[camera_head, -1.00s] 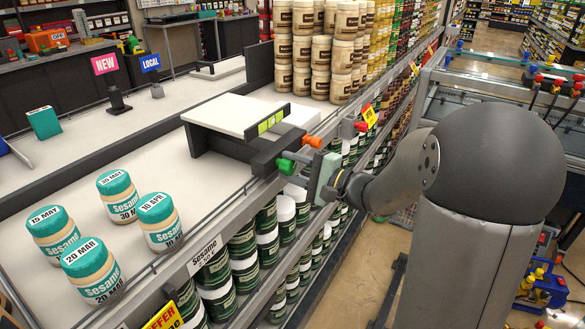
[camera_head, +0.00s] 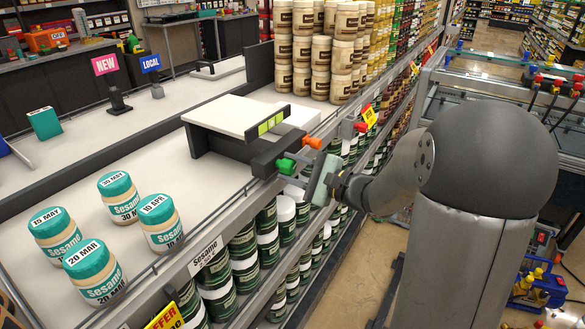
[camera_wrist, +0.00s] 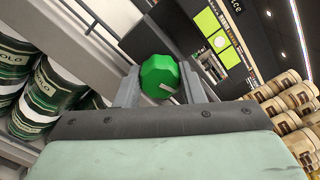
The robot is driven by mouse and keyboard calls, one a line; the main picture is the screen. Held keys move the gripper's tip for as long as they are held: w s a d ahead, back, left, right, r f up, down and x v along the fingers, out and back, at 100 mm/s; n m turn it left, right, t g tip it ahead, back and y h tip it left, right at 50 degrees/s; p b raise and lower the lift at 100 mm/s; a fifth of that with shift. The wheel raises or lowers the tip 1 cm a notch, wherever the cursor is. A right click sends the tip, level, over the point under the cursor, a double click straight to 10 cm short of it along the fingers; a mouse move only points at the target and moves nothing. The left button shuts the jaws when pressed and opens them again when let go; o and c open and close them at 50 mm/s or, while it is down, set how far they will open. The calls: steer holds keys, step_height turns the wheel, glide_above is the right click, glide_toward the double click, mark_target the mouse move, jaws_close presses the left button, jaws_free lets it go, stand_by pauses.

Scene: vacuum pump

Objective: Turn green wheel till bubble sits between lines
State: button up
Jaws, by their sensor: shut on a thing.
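The green wheel (camera_head: 285,166) sticks out from the front of a dark block at the shelf's edge. In the wrist view the faceted green wheel (camera_wrist: 160,72), with a pale mark on its face, lies between my two grey fingers. My gripper (camera_head: 294,170) is shut on it, with its pale green palm tilted in the head view. A yellow-green level (camera_head: 270,123) with dark lines sits on the front edge of the white plate (camera_head: 235,113). It also shows in the wrist view (camera_wrist: 209,32).
An orange knob (camera_head: 312,142) and a red knob (camera_head: 360,127) sit close by, right of the green wheel. Sesame jars (camera_head: 160,222) stand on the shelf at left. Dark green jars (camera_head: 242,270) fill the shelf below. Stacked brown-labelled jars (camera_head: 338,55) stand behind.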

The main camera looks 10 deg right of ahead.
steer(key=o, duration=1)
steer(key=shift+d, duration=0.1)
steer(key=b+v, duration=0.1)
steer(key=v, duration=1.6)
steer(key=shift+s+d+r, duration=0.1)
steer(key=shift+s+d, duration=0.05)
steer(key=s+a+f+n+g+p, duration=0.1)
steer(key=s+a+n+g+p, duration=0.2)
steer(key=a+g, duration=0.55)
steer(key=s+a+f+n+g+h+p, duration=0.1)
steer(key=s+n+h, duration=0.3)
steer(key=s+a+f+n+g+h+p, duration=0.1)
steer(key=s+a+n+h+p, duration=0.1)
steer(key=s+n+h, duration=0.2)
steer(key=s+a+f+n+g+h+p, duration=0.1)
steer(key=s+a+n+g+h+p, duration=0.1)
steer(key=s+n+h, duration=0.2)
steer(key=shift+s+f+n, duration=0.3)
steer(key=shift+n, duration=0.6)
